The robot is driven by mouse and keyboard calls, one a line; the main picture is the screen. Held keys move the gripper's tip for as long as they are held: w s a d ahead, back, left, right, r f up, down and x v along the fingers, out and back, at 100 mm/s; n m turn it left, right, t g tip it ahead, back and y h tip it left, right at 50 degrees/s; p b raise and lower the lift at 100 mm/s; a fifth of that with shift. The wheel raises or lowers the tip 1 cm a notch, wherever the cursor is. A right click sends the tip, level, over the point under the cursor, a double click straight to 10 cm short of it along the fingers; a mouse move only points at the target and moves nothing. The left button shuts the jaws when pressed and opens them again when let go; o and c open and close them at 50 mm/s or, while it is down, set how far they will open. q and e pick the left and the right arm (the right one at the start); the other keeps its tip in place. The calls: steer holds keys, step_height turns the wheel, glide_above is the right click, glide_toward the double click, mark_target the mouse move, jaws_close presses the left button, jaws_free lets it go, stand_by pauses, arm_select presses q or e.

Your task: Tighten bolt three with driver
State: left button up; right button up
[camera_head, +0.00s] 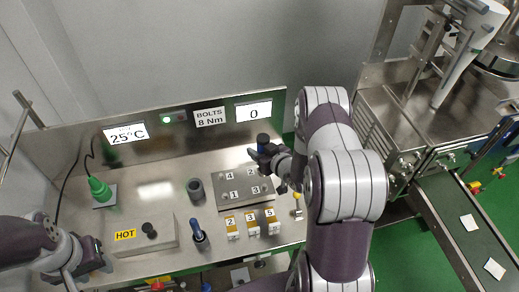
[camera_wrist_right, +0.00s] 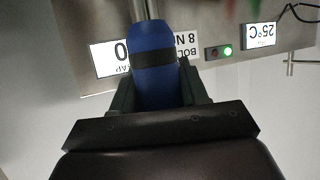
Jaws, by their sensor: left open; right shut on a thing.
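My right gripper (camera_head: 268,156) is shut on a blue driver (camera_head: 263,141). In the right wrist view its blue handle with a black band (camera_wrist_right: 154,58) stands between the fingers, with a metal shaft running out of the top of the picture. The driver is over the back right part of a grey bolt plate (camera_head: 228,180) marked 1 to 4. The label for bolt three (camera_head: 252,190) is at the plate's front middle; I cannot clearly make out its bolt or the driver tip. My left gripper (camera_head: 92,262) is open and empty at the left, by the HOT box.
A panel behind reads 25°C (camera_head: 125,133), BOLTS 8 Nm (camera_head: 210,117) and 0 (camera_head: 254,111).

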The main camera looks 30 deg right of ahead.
steer(key=shift+s+d+r, duration=0.1)
steer(key=shift+r, duration=0.05)
steer(key=shift+v, duration=1)
steer(key=shift+w+f+b, duration=0.55)
steer(key=shift+f+b, duration=0.15)
steer(key=shift+f, duration=0.25)
steer(key=f+b, duration=0.3)
steer(key=shift+s+f, duration=0.25)
steer(key=shift+s, duration=0.05)
steer(key=shift+w+f+b, duration=0.1)
steer(key=shift+f+b, duration=0.25)
steer(key=shift+b, duration=0.1)
steer(key=shift+w+f, duration=0.1)
arm_select(q)
steer(key=f, duration=0.2)
steer(key=s+f, duration=0.1)
steer(key=f, duration=0.1)
steer(key=shift+s+d+f, duration=0.1)
steer(key=shift+s+f, duration=0.05)
steer(key=shift+f, duration=0.25)
steer(key=shift+s, duration=0.1)
